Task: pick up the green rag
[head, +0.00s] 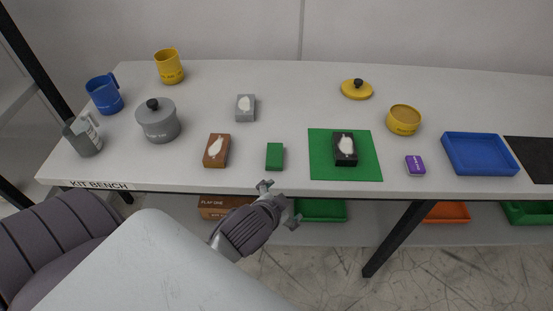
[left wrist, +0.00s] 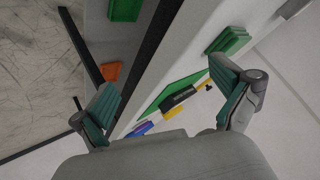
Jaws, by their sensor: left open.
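The green rag (head: 275,156) is a small folded green block lying on the white bench top near its front edge, left of the green mat (head: 318,172). In the left wrist view the rag (left wrist: 230,40) lies on the bench top beyond one fingertip. My left gripper (head: 279,204) is just in front of the bench's front edge, below the rag in the head view and apart from it. Its fingers are spread and nothing is between them; the spread fingers also show in the left wrist view (left wrist: 164,80). My right gripper is not in view.
A brown block (head: 216,150) with a white top piece lies left of the rag. A black block (head: 345,150) sits on the mat. A purple box (head: 415,165) and blue tray (head: 480,154) stand right. Trays sit on a lower shelf.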

